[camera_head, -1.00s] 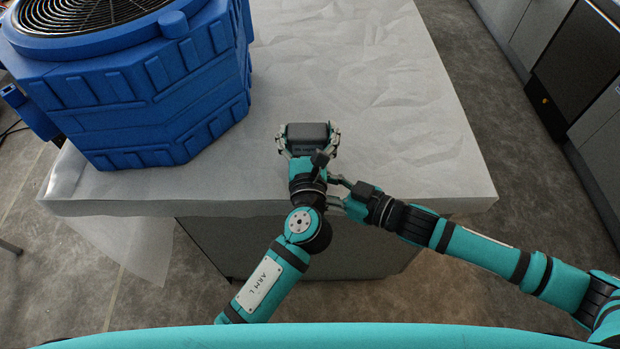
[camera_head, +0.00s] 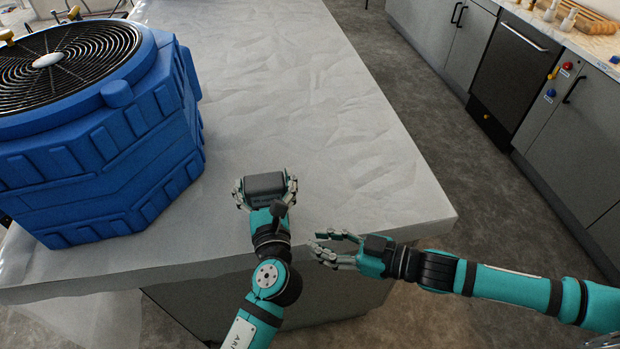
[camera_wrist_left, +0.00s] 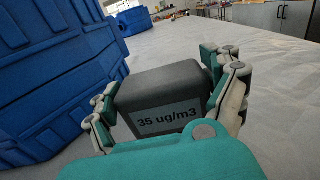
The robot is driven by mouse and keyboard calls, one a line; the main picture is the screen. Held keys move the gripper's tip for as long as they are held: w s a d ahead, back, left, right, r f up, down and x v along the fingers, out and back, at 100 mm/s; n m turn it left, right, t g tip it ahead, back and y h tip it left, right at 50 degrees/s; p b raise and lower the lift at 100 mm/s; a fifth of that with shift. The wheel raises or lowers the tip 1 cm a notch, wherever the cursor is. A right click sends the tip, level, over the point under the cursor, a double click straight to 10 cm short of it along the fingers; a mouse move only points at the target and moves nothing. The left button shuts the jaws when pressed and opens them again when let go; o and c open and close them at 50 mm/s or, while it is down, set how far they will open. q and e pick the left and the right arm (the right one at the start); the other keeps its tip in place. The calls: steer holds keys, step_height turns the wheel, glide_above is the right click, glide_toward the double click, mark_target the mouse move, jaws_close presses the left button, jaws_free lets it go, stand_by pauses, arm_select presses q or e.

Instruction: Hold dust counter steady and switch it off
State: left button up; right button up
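The dust counter (camera_head: 264,182) is a small dark grey box standing on the covered table near its front edge. In the left wrist view its display (camera_wrist_left: 165,119) reads "35 ug/m3". My left gripper (camera_head: 265,192) has its fingers closed against both sides of the counter; they also show in the wrist view (camera_wrist_left: 168,100). My right gripper (camera_head: 320,243) is open and empty at the table's front edge, to the right of my left wrist and apart from the counter. The switch of the counter cannot be made out.
A large blue machine (camera_head: 95,150) with a round fan grille stands on the table to the left. The white-covered table (camera_head: 345,130) is clear behind and to the right of the counter. Grey cabinets (camera_head: 580,130) stand across the floor at the right.

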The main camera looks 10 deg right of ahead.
arm_select(q)
steer(key=shift+o, duration=0.8)
